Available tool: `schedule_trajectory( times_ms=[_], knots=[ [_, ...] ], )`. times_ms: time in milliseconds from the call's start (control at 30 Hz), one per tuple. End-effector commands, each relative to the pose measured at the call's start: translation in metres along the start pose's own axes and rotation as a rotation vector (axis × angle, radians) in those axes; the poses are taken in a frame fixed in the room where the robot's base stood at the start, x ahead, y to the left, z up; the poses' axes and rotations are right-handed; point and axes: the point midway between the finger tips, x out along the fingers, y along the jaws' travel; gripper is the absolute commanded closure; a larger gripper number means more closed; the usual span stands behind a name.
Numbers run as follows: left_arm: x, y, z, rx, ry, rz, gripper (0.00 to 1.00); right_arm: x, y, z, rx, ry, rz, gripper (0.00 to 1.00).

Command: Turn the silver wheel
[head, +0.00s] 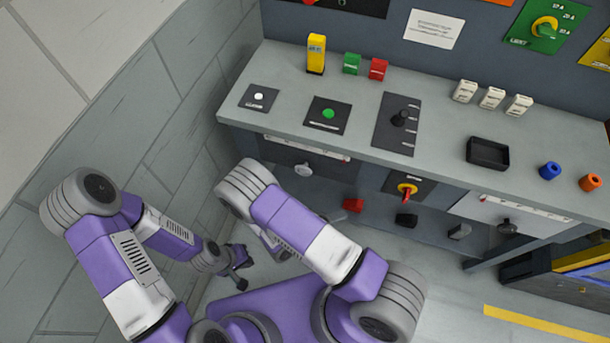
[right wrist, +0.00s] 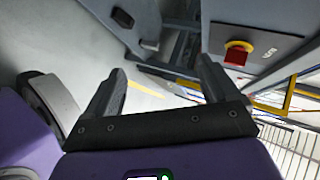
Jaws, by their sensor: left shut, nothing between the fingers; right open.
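A silver wheel (head: 303,169) is on the left light panel on the bench front, below the worktop, in the head view. A darker grey knob (head: 507,227) is on a similar panel further right. My left gripper (head: 241,284) is shut and empty, low at the left, apart from the bench. My right gripper is mostly hidden behind its own arm in the head view. In the right wrist view my right gripper (right wrist: 162,82) is open with nothing between its fingers. I cannot make out the silver wheel in that view.
A red rotary switch on a yellow plate (head: 407,190) is right of the silver wheel. The worktop (head: 450,130) carries buttons, a lever and a black tray (head: 488,153). A wall (head: 170,120) bounds the left side.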

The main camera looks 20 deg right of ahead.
Motion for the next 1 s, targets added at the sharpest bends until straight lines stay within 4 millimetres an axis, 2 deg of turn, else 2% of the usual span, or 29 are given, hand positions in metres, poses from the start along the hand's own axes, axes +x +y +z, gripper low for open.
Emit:
schedule_trajectory(
  times_ms=[33, 100, 200, 300, 367, 467, 800, 1000],
  knots=[
    [0.003, -0.001, 0.000, 0.000, 0.000, 0.000, 1.00, -0.009, -0.011, 0.029, -0.136, -0.136, -0.134, 0.12],
    [0.004, -0.002, 0.000, 0.000, 0.000, 0.000, 1.00, -0.030, -0.026, 0.065, -0.297, -0.286, -0.315, 0.12],
    [0.005, -0.002, 0.000, 0.000, 0.000, 0.000, 1.00, -0.061, -0.038, 0.101, -0.444, -0.428, -0.525, 0.12],
    [0.006, -0.002, 0.000, 0.000, 0.000, 0.000, 1.00, -0.084, -0.043, 0.119, -0.519, -0.504, -0.657, 0.12],
    [0.007, -0.002, 0.000, 0.000, 0.000, 0.000, 1.00, -0.091, -0.045, 0.125, -0.539, -0.524, -0.698, 0.12],
    [0.009, -0.003, -0.001, 0.000, 0.000, 0.000, 1.00, -0.089, -0.049, 0.133, -0.550, -0.533, -0.720, 0.12],
    [0.018, -0.007, -0.001, 0.000, 0.000, 0.000, 1.00, -0.055, -0.072, 0.164, -0.547, -0.530, -0.713, 0.12],
    [0.020, -0.008, -0.001, 0.000, 0.000, 0.000, 1.00, -0.047, -0.079, 0.172, -0.547, -0.531, -0.712, 0.12]
  ],
)
